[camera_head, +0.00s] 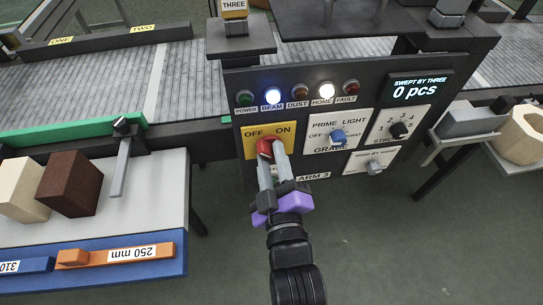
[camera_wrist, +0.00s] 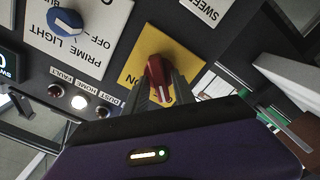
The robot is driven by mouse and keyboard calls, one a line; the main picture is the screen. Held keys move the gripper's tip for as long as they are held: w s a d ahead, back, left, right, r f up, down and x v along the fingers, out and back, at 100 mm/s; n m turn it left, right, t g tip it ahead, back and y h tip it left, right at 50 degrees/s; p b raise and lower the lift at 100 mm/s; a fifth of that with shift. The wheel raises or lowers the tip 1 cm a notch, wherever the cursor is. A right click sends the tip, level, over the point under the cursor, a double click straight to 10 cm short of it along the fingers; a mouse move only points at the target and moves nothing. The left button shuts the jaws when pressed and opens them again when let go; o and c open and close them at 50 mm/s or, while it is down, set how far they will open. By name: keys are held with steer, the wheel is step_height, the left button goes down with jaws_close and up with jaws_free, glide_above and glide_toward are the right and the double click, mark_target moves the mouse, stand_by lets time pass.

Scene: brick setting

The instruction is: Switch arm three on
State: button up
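The arm three control panel (camera_head: 235,95) stands in front of the conveyor. A red rotary switch (camera_head: 264,147) sits on its yellow OFF/ON plate (camera_head: 250,131). My gripper (camera_head: 269,160) is at this switch, its two fingers on either side of the knob. In the wrist view the red knob (camera_wrist: 158,78) stands between my fingertips (camera_wrist: 160,90) on the yellow plate (camera_wrist: 139,62). I cannot tell whether the fingers press on it. The fingers hide part of the plate, and the knob's exact setting is hard to read.
A blue knob (camera_head: 338,136) marked PRIME LIGHT and a black selector (camera_head: 399,130) are right of the switch. The display (camera_head: 416,89) reads 0 pcs. A table (camera_head: 176,205) with blocks stands left.

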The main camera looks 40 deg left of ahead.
jaws_close()
steer(key=shift+m, duration=0.3)
steer(key=m, duration=0.3)
steer(key=shift+w+d+r+m+p, duration=0.1)
steer(key=shift+m+p, duration=0.2)
steer(key=shift+p, duration=0.1)
steer(key=m+p, duration=0.1)
steer(key=m, duration=0.2)
steer(key=shift+m, duration=0.3)
steer(key=m+p, duration=0.1)
steer(key=m, duration=0.4)
steer(key=shift+p, duration=0.35)
steer(key=m+p, duration=0.1)
steer(key=m, duration=0.4)
steer(key=shift+w, duration=0.1)
